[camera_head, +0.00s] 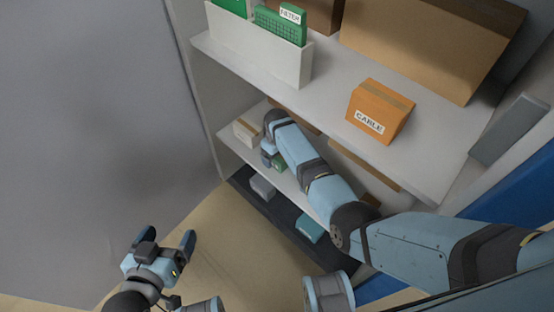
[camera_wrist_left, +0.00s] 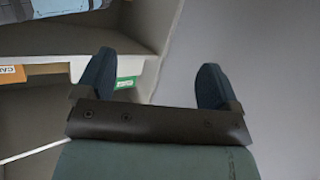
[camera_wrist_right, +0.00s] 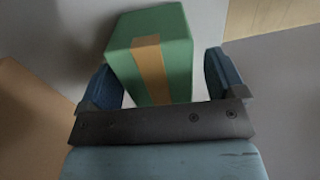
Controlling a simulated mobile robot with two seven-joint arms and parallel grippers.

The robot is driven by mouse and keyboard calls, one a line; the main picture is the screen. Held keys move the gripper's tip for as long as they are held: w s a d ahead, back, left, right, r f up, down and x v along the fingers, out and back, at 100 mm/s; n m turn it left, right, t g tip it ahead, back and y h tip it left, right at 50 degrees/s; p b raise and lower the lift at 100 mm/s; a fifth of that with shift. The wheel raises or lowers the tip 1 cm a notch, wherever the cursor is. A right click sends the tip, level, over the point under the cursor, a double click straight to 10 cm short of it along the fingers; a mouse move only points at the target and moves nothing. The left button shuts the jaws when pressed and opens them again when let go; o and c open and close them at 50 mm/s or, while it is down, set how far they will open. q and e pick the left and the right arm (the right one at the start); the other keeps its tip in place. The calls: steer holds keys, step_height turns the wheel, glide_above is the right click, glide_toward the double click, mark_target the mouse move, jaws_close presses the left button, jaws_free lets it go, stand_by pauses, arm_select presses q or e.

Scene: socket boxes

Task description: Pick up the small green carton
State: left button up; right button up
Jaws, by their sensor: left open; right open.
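The small green carton (camera_wrist_right: 174,50) with a tan tape strip stands on a shelf in the right wrist view. It lies between the two open fingers of my right gripper (camera_wrist_right: 162,78), with its near part reaching in between them. I cannot tell whether a finger touches it. In the head view the carton (camera_head: 279,164) shows only a small part beside my right gripper (camera_head: 268,160), on the middle shelf. My left gripper (camera_head: 169,242) is open and empty, low at the left, away from the shelves; its fingers also show in the left wrist view (camera_wrist_left: 155,85).
An orange CABLE box (camera_head: 380,110) stands on the upper shelf (camera_head: 325,105). A white bin (camera_head: 258,48) there holds green FILTER items. A pale box (camera_head: 247,132) sits left of my right gripper. Grey (camera_head: 263,186) and teal (camera_head: 310,228) boxes are on the bottom level.

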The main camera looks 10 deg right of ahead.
steer(key=shift+f, duration=0.45)
steer(key=shift+r, duration=0.1)
steer(key=c, duration=1.1)
